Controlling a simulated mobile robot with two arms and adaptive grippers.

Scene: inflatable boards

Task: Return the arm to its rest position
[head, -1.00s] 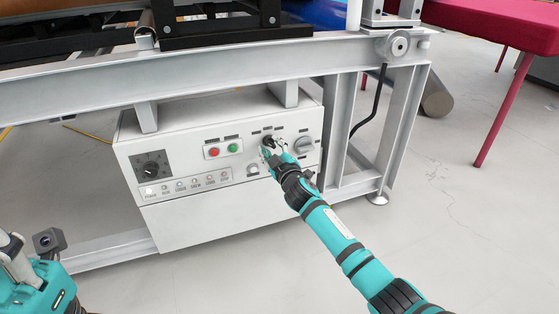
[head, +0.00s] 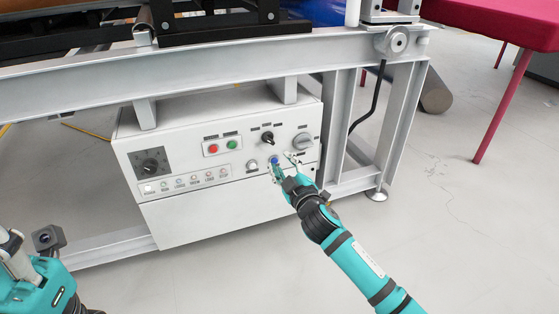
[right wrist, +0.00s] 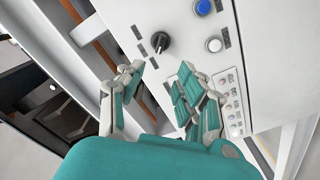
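My right arm reaches in from the lower right in the head view. Its gripper (head: 282,165) is open and empty, just in front of the control box (head: 200,225), below the black selector knob (head: 267,138). In the right wrist view the two fingers (right wrist: 161,72) stand apart with nothing between them, and the black knob (right wrist: 161,42) shows beyond them, clear of both. My left arm's end (head: 30,275) is at the lower left edge of the head view, partly cut off; its fingers cannot be made out.
The box also carries a blue button (head: 274,160), a white button (head: 252,165), red (head: 214,152) and green (head: 233,148) buttons and a grey rotary switch (head: 304,144). A steel frame (head: 220,70) runs above.

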